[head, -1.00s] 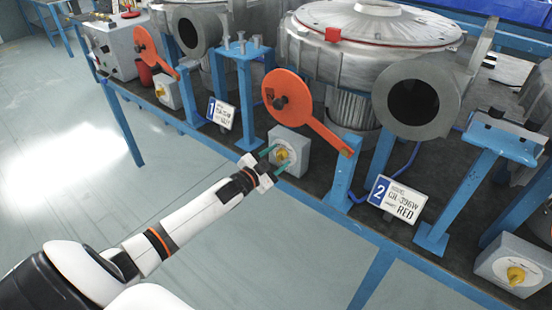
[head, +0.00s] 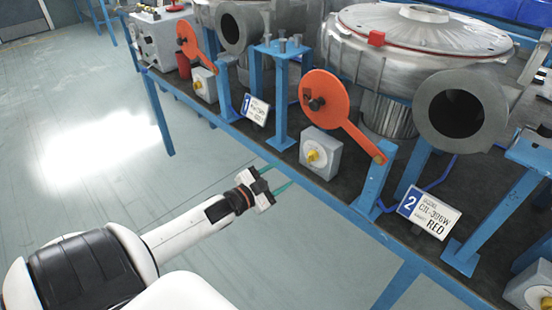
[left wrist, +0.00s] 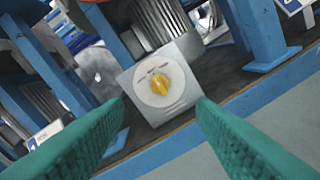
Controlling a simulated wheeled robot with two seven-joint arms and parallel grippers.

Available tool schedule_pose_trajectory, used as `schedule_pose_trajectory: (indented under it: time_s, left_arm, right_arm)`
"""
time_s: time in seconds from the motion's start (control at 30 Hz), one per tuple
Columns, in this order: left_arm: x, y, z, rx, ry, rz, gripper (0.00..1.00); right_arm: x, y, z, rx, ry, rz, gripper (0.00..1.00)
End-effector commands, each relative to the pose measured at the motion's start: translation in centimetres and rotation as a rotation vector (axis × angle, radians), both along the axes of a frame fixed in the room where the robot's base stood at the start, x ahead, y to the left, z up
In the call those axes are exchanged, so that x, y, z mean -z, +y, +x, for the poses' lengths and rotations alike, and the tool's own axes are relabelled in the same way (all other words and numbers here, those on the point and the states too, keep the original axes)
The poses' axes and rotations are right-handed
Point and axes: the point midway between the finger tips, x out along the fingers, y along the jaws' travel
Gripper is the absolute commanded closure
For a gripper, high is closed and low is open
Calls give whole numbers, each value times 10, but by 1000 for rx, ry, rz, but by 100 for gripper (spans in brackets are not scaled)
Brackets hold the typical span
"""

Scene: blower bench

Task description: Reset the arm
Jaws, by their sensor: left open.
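My left gripper (head: 276,179) is open and empty, in front of the bench edge and over the floor. Its two green fingers frame a grey switch box (head: 321,152) in the left wrist view, apart from it. The box carries a yellow rotary knob (left wrist: 159,94) on a round pale dial. The knob also shows in the head view (head: 313,156). My left arm (head: 190,231) stretches from the lower left. My right gripper is not in view.
The blue-framed bench (head: 300,186) holds large metal blowers (head: 423,45), orange levers (head: 325,97), and number plates 1 (head: 255,110) and 2 (head: 428,213). Another switch box (head: 530,289) sits at the lower right. Open floor (head: 90,150) lies left of the bench.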

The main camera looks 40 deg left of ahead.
Motion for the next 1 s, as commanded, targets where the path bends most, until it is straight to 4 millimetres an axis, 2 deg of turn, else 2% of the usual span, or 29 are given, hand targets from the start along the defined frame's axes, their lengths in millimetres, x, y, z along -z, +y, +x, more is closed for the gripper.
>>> schedule_pose_trajectory:
  time_s: [0.17,0.67,0.77,0.87,0.97,1.0]
  left_arm:
    - [0,1,-8,0,0,0,49]
    - [0,1,-8,0,0,0,49]
    - [5,2,-8,-6,10,-4,49]
    - [31,9,-12,-39,64,-17,49]
    - [84,19,-24,-103,171,-46,49]
    - [112,22,-32,-131,229,-60,49]
  right_arm:
    - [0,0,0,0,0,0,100]
    - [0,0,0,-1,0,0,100]
    - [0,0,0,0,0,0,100]
    - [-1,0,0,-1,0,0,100]
    - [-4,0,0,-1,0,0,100]
    - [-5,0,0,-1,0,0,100]
